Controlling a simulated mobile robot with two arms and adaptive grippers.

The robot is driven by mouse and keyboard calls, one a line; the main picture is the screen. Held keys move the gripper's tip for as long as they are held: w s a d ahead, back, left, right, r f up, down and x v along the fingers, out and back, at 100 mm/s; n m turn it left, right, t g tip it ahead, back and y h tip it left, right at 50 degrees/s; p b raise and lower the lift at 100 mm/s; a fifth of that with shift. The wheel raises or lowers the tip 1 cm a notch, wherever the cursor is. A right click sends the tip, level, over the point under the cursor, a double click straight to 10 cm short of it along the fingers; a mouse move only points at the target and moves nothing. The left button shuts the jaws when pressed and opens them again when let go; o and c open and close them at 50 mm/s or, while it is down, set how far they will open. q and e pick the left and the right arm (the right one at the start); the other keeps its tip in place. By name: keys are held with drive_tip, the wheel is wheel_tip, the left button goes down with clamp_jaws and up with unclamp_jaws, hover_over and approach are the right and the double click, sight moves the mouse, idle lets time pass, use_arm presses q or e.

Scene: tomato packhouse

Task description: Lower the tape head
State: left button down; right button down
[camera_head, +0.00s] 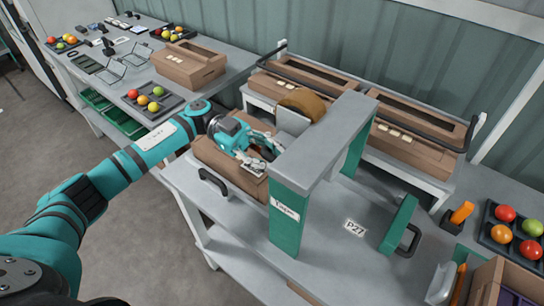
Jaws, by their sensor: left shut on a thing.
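The taping machine has a grey top beam (325,140) on green posts, and a label on the near one. The grey tape head (293,121) shows beside the beam, with a brown tape roll (303,102) above it. A brown carton (215,160) lies on the bench at the machine's left side. My left gripper (266,156) reaches in from the left, low over the carton and close to the near post. It is shut on what looks like the carton's upper edge; the exact contact is hard to see. My right gripper is not in view.
Long brown cartons (415,147) stand on a rack behind the machine, with a black bar along it. A green-faced block (399,224), an orange-handled tool (461,212) and a tomato tray (487,241) are at right. Another bench (213,45) with tomato trays is at back left.

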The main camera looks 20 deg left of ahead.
use_arm(q)
wheel_tip(320, 180, down, 6)
drive_tip(key=b, duration=0.3)
drive_tip(key=c, duration=1.2)
unclamp_jaws()
drive_tip(key=shift+s, duration=0.15)
drive_tip(key=shift+c, duration=0.2)
drive_tip(key=shift+a, duration=0.15)
drive_tip(key=v, duration=1.1)
drive_tip(key=shift+a+r, duration=0.2)
drive_tip(key=shift+a, duration=0.2)
